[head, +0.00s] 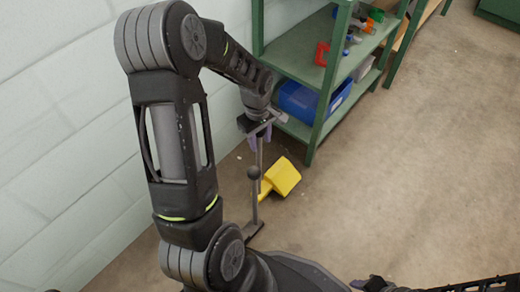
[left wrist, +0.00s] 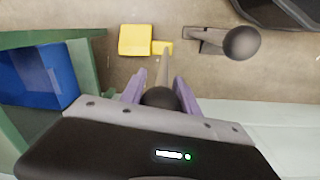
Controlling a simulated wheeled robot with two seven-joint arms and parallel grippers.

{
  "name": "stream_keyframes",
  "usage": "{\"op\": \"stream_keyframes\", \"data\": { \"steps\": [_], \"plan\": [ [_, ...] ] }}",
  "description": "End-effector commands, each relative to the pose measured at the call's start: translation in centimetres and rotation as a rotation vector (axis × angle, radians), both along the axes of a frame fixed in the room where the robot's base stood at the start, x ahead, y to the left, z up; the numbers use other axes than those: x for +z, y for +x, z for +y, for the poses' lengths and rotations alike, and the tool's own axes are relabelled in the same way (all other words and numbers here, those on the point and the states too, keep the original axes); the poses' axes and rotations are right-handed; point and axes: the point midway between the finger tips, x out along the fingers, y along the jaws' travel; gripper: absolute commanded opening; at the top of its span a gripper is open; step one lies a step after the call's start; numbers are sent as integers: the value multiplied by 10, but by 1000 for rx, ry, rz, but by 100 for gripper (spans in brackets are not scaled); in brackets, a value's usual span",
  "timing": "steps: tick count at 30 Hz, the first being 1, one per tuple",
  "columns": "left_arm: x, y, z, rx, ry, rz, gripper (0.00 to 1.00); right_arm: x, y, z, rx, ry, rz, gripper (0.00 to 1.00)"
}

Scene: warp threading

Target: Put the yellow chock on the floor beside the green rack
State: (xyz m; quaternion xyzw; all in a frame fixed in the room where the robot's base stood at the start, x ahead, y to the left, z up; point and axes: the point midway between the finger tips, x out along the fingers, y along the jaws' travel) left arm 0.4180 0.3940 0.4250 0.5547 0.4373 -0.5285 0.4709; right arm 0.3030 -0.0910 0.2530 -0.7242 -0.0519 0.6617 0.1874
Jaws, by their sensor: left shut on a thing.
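The yellow chock (head: 283,176) is a block with a short yellow arm and a thin upright rod, low at the floor just in front of the green rack (head: 325,95). It also shows in the left wrist view (left wrist: 135,40), with the rack (left wrist: 97,80) to its left. My left gripper (head: 259,140) is above it, with its purple fingers shut on the dark knob at the top of the chock's rod, also seen in the left wrist view (left wrist: 160,95). I cannot tell whether the chock's underside touches the floor.
A grey post with a ball knob (head: 254,172) stands on the floor close beside the chock. Blue bins (head: 300,101) and small coloured parts sit on the rack's shelves. A pale block wall (head: 60,150) runs along the left. The floor to the right is clear.

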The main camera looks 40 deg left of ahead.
Motion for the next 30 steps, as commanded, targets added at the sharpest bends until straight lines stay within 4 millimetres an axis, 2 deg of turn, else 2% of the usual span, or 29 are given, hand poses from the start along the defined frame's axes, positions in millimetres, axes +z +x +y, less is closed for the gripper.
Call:
{"op": "stream_keyframes", "data": {
  "steps": [11, 22, 23, 30],
  "plan": [
    [-46, 1, 0, 0, 0, -3, 0, -23, 3, 1, -4, -1, -8, 36],
    [-49, 2, 0, 0, 1, -4, 0, -23, 4, 1, -5, -2, -10, 36],
    [-50, 0, 0, 0, 0, 0, 38, -23, 4, 1, -5, -2, -10, 36],
    [-50, 0, 0, 0, 0, 0, 58, -23, 4, 1, -5, -2, -10, 36]
  ]
}}
